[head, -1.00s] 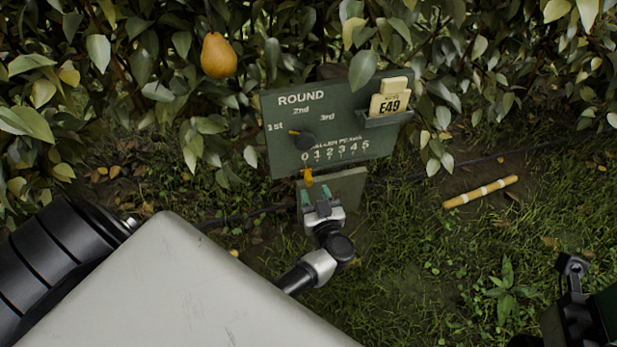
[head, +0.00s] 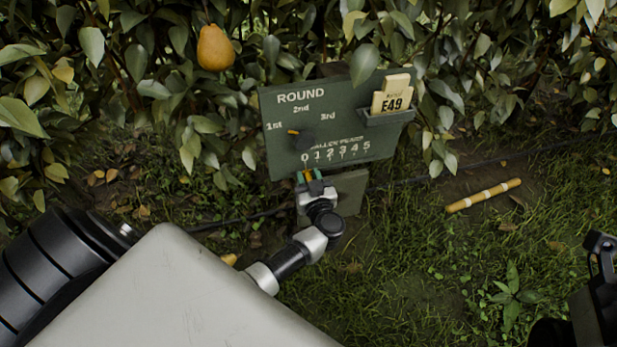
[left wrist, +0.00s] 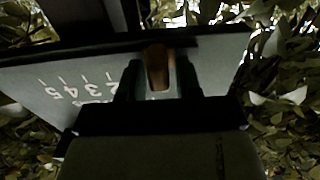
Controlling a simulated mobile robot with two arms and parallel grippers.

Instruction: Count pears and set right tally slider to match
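The green tally board (head: 350,108) stands before the hedge, with a ROUND dial (head: 303,141) pointing toward 1st and a 0–5 scale. An orange slider tab (head: 308,176) sits at the board's lower edge, below the 0. My left gripper (head: 310,178) has its fingertips on either side of the tab. In the left wrist view the tab (left wrist: 157,68) shows between the two dark fingers, with gaps beside it. A ripe pear (head: 215,48) hangs at upper left. A small yellow pear-like thing (head: 230,260) lies on the ground. My right gripper (head: 601,247) is at the right edge, its fingers unclear.
A card marked E49 (head: 392,100) stands in a holder on the board's right. A wooden stick with pale bands (head: 484,195) lies on the soil at right. A dark hose (head: 410,182) runs along the hedge foot. Grass in front is open.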

